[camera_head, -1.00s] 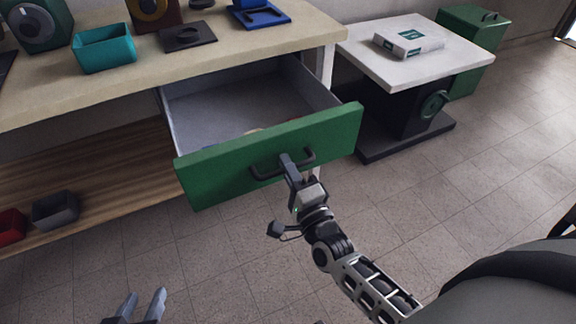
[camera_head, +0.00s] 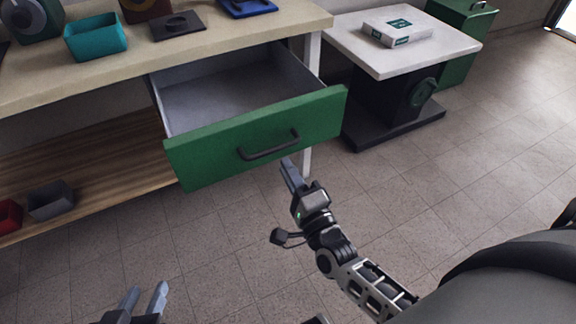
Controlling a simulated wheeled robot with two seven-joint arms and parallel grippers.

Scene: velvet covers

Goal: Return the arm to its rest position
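My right gripper (camera_head: 290,168) is at the end of the arm from the lower right, just below and to the right of the black handle (camera_head: 270,146) of the green-fronted drawer (camera_head: 220,150). It appears apart from the handle. Its fingers are seen nearly edge-on, so any gap between them is unclear. The drawer is pulled out, and the part of its inside that shows looks bare grey. My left gripper (camera_head: 144,298) shows at the bottom left, low over the floor, its two fingers apart with nothing between them.
The bench top (camera_head: 225,32) carries a teal bin (camera_head: 96,38) and a dark plate (camera_head: 178,26). A grey bin (camera_head: 50,201) sits on the wooden lower shelf (camera_head: 110,185). A white-topped table (camera_head: 385,58) with a box (camera_head: 397,32) stands right. The floor between is clear.

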